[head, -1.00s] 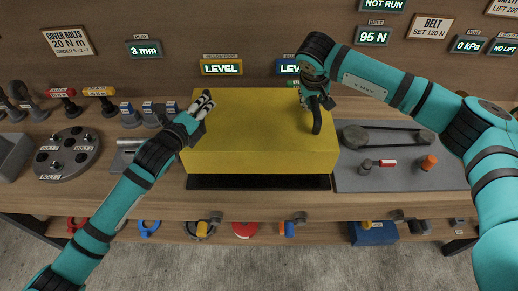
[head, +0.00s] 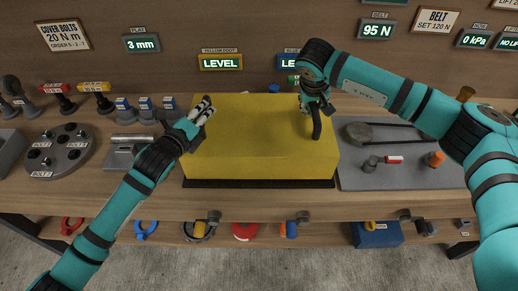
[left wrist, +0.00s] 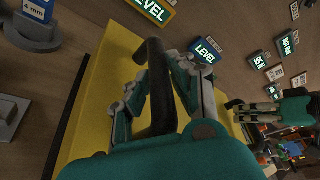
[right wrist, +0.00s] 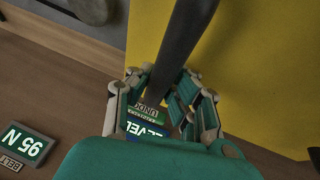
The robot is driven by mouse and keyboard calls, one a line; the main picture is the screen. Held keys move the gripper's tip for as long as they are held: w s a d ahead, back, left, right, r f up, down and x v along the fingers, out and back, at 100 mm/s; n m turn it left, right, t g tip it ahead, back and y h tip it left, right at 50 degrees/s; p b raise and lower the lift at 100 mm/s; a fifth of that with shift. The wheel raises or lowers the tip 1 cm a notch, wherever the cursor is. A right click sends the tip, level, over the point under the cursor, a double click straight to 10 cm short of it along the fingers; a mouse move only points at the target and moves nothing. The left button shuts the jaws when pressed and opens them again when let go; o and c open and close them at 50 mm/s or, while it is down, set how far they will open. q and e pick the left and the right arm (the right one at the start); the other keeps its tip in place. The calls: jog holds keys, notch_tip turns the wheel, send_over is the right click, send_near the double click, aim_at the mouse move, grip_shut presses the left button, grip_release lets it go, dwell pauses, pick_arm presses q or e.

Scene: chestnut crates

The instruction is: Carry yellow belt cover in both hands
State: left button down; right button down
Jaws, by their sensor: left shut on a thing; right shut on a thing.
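The yellow belt cover (head: 255,150) is a large box in the middle of the head view, level above a dark strip along its lower front edge. It has a black handle near each end. My left gripper (head: 205,108) is shut on the left handle, which runs between the fingers in the left wrist view (left wrist: 158,90). My right gripper (head: 312,100) is shut on the right handle; its dark bar passes between the fingers in the right wrist view (right wrist: 180,50). I cannot tell whether the cover's underside touches the bench.
A grey plate (head: 400,177) with a belt, pulley and small tools lies right of the cover. A round bolt tray (head: 58,152) and small stands (head: 145,108) are to its left. The bench's front strip (head: 260,205) is clear. Lit signs (head: 221,62) line the back wall.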

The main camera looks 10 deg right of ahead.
aim_at(186, 155)
pick_arm(q)
jog(key=c, duration=1.5)
grip_release()
jog(key=shift+a+f, duration=0.1)
jog(key=shift+f, duration=0.05)
jog(key=shift+c, duration=0.2)
pick_arm(e)
jog(key=c, duration=1.6)
grip_release()
jog(key=shift+d+f, duration=0.1)
jog(key=shift+d, duration=0.05)
jog(key=shift+c, duration=0.2)
pick_arm(q)
jog(key=o, duration=0.4)
jog(key=shift+s, duration=0.1)
pick_arm(e)
jog(key=o, duration=0.4)
jog(key=shift+s, duration=0.15)
